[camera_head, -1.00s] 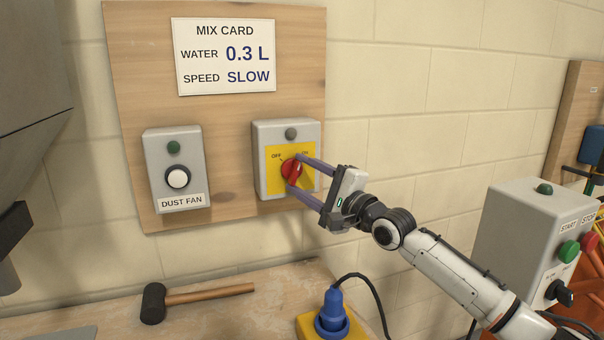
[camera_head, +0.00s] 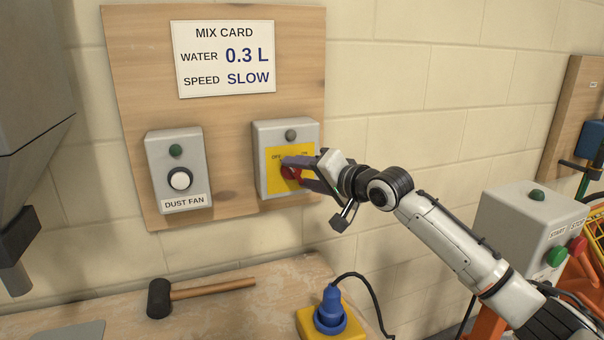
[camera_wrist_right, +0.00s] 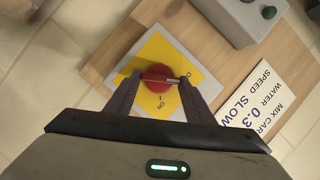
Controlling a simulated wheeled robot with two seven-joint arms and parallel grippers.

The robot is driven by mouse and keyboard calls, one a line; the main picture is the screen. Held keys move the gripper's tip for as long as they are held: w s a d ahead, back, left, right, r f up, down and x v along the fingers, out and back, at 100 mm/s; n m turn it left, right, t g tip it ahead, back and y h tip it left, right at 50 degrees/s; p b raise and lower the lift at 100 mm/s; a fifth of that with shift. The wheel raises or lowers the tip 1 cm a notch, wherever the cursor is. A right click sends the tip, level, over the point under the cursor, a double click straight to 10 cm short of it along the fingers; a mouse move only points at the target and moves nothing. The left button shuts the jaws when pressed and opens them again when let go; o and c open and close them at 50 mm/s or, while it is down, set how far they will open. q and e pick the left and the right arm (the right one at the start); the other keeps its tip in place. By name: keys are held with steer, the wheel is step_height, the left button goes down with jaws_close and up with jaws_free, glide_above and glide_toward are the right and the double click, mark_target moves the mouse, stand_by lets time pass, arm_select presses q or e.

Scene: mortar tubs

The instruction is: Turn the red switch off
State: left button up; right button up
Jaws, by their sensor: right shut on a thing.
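The red switch (camera_head: 291,174) is a round knob on a yellow plate (camera_head: 275,186) of a grey box on the wooden board. OFF is marked at its upper left and ON at its upper right. My right gripper (camera_head: 289,171) is shut on the knob, with a finger on either side, and partly covers it in the head view. In the right wrist view, the knob (camera_wrist_right: 158,84) sits between the fingers (camera_wrist_right: 160,78), its white line pointing toward the partly hidden label opposite ON. The lamp (camera_head: 291,135) above is grey. My left gripper is out of view.
The dust fan box (camera_head: 175,165) with a white button is left of the switch box. A mallet (camera_head: 190,292) and a blue plug in a yellow socket (camera_head: 330,318) are on the bench below. A grey start/stop box (camera_head: 515,235) stands at the right.

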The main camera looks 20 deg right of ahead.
steer(key=shift+a+n+g+h, duration=0.1)
steer(key=shift+n+g+h, duration=0.2)
steer(key=shift+n+h, duration=0.35)
steer(key=shift+n, duration=0.25)
steer(key=o, duration=1.1)
steer(key=shift+c, duration=0.2)
steer(key=shift+s+r, duration=0.1)
steer(key=b+v, duration=0.1)
steer(key=v, duration=0.9)
steer(key=shift+b, duration=0.4)
